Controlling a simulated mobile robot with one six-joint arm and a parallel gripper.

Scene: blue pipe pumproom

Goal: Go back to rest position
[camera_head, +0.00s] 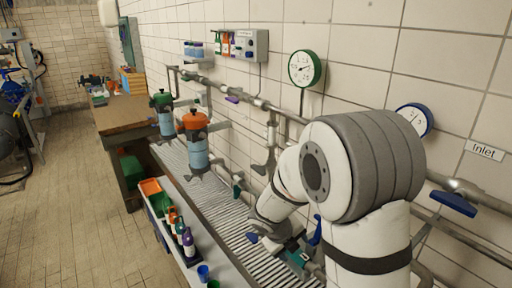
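My white arm with grey joint covers fills the right of the head view. It bends over toward the wall and down to the metal slatted bench (238,222). My gripper (276,246) is low in the middle, just above the slats, small and partly hidden behind my arm. I cannot tell whether its fingers are open or shut, or whether it holds anything. Blue and teal parts (297,257) show close around it; I cannot tell whether it touches them.
Pipes with two orange- and green-topped blue filters (195,145) run along the tiled wall above the bench. A green gauge (304,68) and a blue gauge (415,119) hang there. A shelf with bottles (188,242) and cups borders the bench. The floor (75,215) at left is clear.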

